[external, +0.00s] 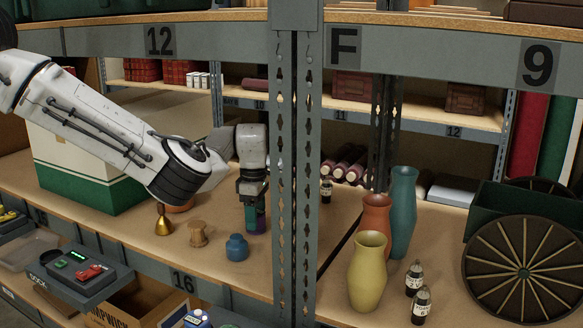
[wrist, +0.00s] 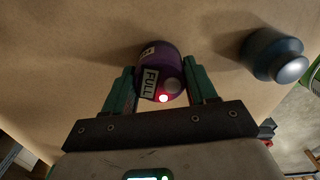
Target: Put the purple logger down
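The purple logger (wrist: 158,60) is between the two green fingers of my gripper (wrist: 160,84) in the wrist view. It has white labels, one reading FULL, a grey round button and a lit red light. Both fingers press against its sides. In the external view my gripper (external: 252,207) points down over the wooden shelf board (external: 215,270), with part of the purple logger (external: 259,222) showing below it. The logger's lower end is at or just above the board; I cannot tell whether it touches.
A wooden spool (external: 198,234) and brass bell (external: 163,220) stand left. A grey upright post (external: 296,170) is right. A dock (external: 80,270) sits front left. Vases (external: 368,270) stand beyond the post.

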